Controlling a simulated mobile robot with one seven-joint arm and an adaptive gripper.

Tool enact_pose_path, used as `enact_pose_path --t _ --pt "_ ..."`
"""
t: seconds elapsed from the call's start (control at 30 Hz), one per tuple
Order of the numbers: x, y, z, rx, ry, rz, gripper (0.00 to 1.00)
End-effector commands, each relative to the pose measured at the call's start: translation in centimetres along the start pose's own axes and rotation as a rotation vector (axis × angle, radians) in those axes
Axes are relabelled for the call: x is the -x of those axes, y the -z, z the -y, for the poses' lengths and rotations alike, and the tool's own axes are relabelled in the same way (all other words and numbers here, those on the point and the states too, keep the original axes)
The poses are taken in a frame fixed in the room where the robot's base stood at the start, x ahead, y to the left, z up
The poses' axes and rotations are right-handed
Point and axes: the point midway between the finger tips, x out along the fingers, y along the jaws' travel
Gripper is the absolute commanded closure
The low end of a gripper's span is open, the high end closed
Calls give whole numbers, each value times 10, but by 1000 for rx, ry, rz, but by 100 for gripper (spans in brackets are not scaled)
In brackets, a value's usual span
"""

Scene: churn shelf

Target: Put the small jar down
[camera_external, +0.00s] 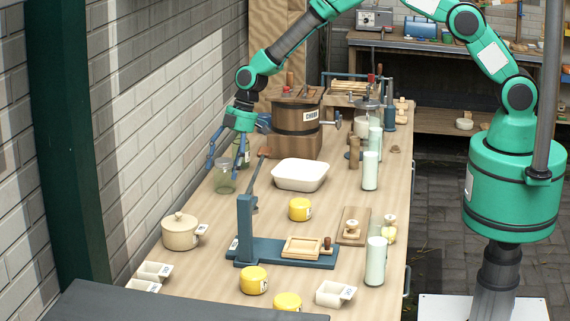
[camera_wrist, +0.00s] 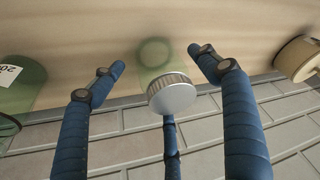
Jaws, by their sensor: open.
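The small jar (camera_external: 225,177) is greenish glass and stands on the wooden table near its wall-side edge. In the wrist view the small jar (camera_wrist: 172,95) shows its round grey metal lid, with the glass body below it against the tabletop. My gripper (camera_external: 228,160) is above and around the jar, pointing down. In the wrist view the blue fingers of my gripper (camera_wrist: 160,72) are spread on both sides of the jar, with visible gaps, and a third finger is near the lid. The gripper is open and does not hold the jar.
A larger green jar (camera_wrist: 20,90) stands close by. A lidded beige pot (camera_external: 180,232), a white basin (camera_external: 300,175) and a wooden churn (camera_external: 297,115) share the table. The brick wall (camera_external: 130,100) runs close along the left side. Bare tabletop lies in front of the jar.

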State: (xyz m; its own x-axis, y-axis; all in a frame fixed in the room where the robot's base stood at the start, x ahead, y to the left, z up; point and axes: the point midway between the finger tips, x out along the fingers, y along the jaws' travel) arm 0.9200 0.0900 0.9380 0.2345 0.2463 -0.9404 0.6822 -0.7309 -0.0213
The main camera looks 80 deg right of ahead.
Motion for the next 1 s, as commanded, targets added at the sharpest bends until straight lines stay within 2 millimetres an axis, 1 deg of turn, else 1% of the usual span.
enact_pose_path --t 0.4,0.6,0.8,1.0 --pt "63 0 0 1 -1 -1 25" --pt "89 0 0 -1 0 -1 25" --pt "101 0 0 -1 0 0 25" --pt "104 0 0 0 0 0 25"
